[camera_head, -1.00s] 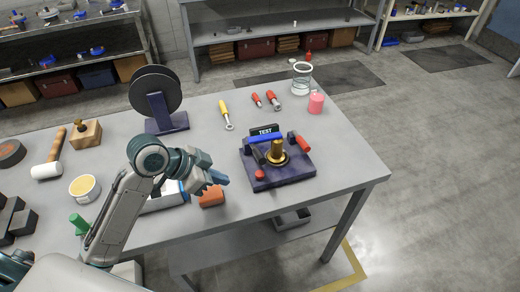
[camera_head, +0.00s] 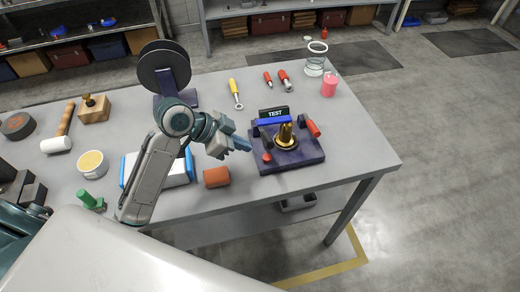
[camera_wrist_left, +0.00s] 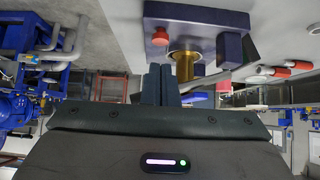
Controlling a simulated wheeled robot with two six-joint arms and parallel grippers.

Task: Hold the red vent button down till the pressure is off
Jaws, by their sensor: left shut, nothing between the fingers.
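The red vent button (camera_head: 267,157) is a small round knob on the front left part of a dark purple test block (camera_head: 300,160). The block carries a brass post (camera_head: 285,134), a blue bar, a red-handled part and a black "TEST" sign (camera_head: 274,112). My left gripper (camera_head: 247,146) is shut and empty, just left of the button and apart from it in the head view. In the left wrist view the closed fingers (camera_wrist_left: 160,72) point at the block, with the button (camera_wrist_left: 160,37) beyond their tips. No pressure reading is legible. My right gripper is not in view.
An orange-brown block (camera_head: 216,177) and a white-and-blue case (camera_head: 172,172) lie near my left arm. A black reel (camera_head: 164,68), screwdrivers (camera_head: 236,93), a pink cylinder (camera_head: 329,85) and a wire coil (camera_head: 316,60) stand farther back. The table's right end is clear.

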